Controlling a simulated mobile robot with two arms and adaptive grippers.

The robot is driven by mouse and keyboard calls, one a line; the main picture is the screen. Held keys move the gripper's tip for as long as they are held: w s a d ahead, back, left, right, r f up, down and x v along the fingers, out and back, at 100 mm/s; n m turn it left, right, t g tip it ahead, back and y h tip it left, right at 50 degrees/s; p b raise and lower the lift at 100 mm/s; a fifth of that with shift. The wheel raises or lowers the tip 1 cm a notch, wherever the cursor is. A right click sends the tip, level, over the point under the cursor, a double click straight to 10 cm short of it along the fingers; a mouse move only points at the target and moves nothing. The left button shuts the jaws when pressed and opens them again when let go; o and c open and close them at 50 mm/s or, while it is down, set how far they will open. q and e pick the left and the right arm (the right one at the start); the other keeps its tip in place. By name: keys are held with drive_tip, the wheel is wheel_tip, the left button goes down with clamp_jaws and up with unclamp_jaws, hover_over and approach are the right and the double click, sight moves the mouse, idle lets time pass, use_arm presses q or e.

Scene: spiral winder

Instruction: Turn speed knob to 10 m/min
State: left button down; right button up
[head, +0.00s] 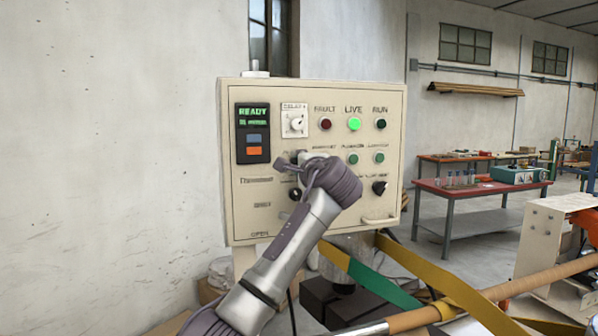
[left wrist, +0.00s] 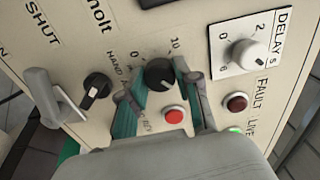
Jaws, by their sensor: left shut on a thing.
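The speed knob (left wrist: 160,73) is a round black knob on the cream control panel, with a 0 and a 10 printed beside it. A small pale mark shows on its lower edge, but I cannot read its exact setting. My left gripper (left wrist: 154,82) has its two fingers on either side of the knob and is shut on it. In the head view my left gripper (head: 291,163) reaches up to the panel (head: 235,205) and hides the knob. My right gripper is not in view.
A delay dial (head: 295,121), a dark fault lamp (head: 326,124) and a lit green live lamp (head: 354,124) are close by. A black selector (left wrist: 96,90) and a red button (left wrist: 174,116) flank the knob. A READY display (head: 252,132) sits at left.

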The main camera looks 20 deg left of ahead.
use_arm(q)
drive_tip(key=n+b, duration=0.1)
drive_tip(key=n, duration=0.8)
drive_tip(key=n+b, duration=0.1)
drive_tip(key=n, duration=0.8)
drive_tip(key=shift+f+n, duration=0.2)
drive_tip(key=shift+n, duration=0.4)
drive_tip(key=c, duration=0.8)
unclamp_jaws()
drive_tip(key=shift+s+r, duration=0.1)
drive_tip(key=v, duration=1.1)
drive_tip(key=shift+s+d, duration=0.25)
drive_tip(key=shift+d, duration=0.05)
